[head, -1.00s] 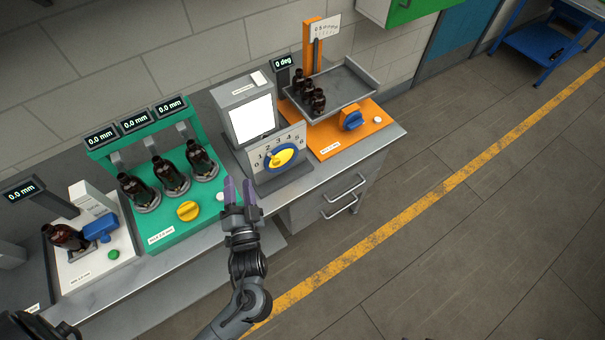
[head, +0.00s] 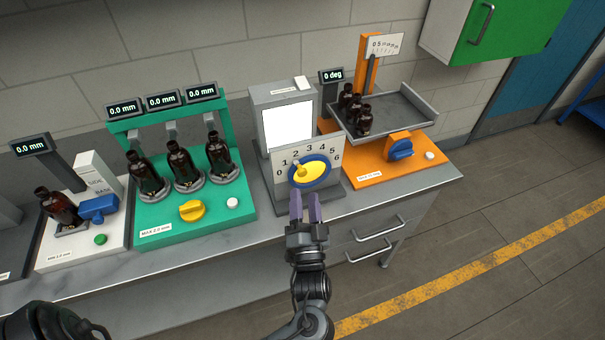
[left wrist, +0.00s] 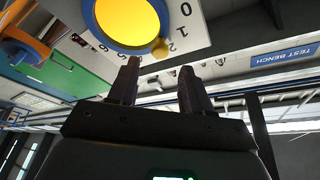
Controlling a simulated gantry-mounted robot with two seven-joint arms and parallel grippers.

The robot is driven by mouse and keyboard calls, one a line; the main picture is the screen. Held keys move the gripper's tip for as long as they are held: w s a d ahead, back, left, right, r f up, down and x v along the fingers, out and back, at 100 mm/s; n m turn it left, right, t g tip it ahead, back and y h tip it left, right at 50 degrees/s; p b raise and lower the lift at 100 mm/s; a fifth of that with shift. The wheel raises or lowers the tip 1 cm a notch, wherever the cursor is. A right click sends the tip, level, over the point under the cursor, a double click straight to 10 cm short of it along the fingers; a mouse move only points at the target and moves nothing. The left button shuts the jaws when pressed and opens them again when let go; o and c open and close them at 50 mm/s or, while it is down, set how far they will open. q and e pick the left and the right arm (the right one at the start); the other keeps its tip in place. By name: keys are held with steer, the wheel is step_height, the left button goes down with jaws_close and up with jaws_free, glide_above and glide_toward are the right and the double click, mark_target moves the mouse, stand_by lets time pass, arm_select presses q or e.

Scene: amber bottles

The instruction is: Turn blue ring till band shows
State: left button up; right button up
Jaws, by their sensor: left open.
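The blue ring (head: 326,174) surrounds a yellow disc (head: 314,172) on a grey panel numbered 0 to 6. A small yellow knob (head: 299,169) sits at its left side, near the low numbers. The white screen (head: 289,126) above it is blank, with no band visible. My left gripper (head: 307,208) is open and empty, just below and in front of the dial, fingers pointing toward it. In the left wrist view, the blue ring (left wrist: 91,17) and yellow disc (left wrist: 127,20) lie beyond the open fingertips (left wrist: 160,75), apart from them. My right gripper is not in view.
Left of the dial is a green station (head: 160,232) with several displays, brown bottles and a yellow knob (head: 192,211). Right is an orange base (head: 370,173) with a blue knob (head: 400,150) and grey tray (head: 420,118). The bench front edge is below the dial.

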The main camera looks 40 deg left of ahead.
mark_target(302, 175)
arm_select(q)
steer(key=x, duration=0.7)
steer(key=shift+w+a+r, duration=0.15)
steer(key=shift+w+a, duration=0.1)
steer(key=shift+s, duration=0.1)
jaws_close()
